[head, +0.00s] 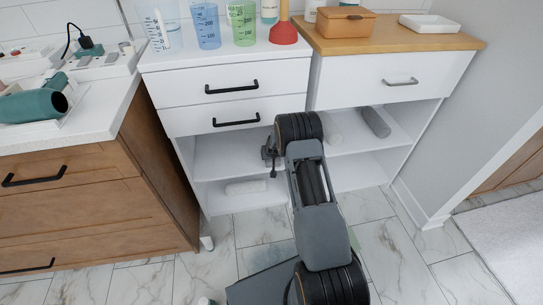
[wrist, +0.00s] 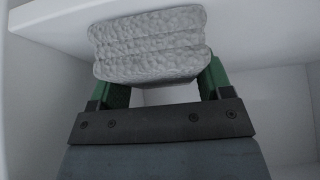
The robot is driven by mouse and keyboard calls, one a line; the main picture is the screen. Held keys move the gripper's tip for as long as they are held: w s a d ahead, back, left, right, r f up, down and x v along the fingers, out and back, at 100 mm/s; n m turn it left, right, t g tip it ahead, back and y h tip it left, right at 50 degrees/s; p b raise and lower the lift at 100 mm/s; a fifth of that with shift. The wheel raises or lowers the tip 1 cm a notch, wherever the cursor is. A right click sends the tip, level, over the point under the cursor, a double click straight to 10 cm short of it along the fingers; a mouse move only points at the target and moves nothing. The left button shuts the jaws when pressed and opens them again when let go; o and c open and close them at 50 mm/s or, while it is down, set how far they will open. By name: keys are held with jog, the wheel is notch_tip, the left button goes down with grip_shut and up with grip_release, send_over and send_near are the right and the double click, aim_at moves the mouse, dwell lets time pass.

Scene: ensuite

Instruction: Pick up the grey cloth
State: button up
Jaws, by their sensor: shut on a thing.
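The grey cloth (wrist: 148,45) is a folded, rough-textured bundle in the wrist view. My gripper (wrist: 160,78) is shut on it, with one green finger at each side. The cloth lies close to a white shelf panel (wrist: 255,30); I cannot tell whether they touch. In the head view my gripper (head: 268,153) is at the front of the left open shelf bay, under the drawers. The held cloth is not clearly visible there, with my arm in front of part of the bay.
A dark grey roll (head: 376,122) and a pale roll (head: 332,131) lie on the right bay's upper shelf. A white roll (head: 245,187) lies on the lower left shelf. A wooden cabinet (head: 95,200) stands close on the left. Marble floor (head: 385,240) is clear at right.

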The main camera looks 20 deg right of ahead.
notch_tip(320, 180, up, 3)
jog(key=shift+s+r+p, duration=0.1)
jog(key=shift+r+p, duration=0.1)
jog(key=shift+p, duration=0.65)
jog(key=v, duration=0.2)
jog(key=b+v, duration=0.1)
jog(key=v, duration=0.1)
jog(key=s+v, duration=0.1)
jog(key=v, duration=0.2)
jog(key=shift+d+f, duration=0.15)
jog(key=shift+f, duration=0.15)
jog(key=s+r+b, duration=0.4)
jog(key=s, duration=0.5)
jog(key=shift+a, duration=0.45)
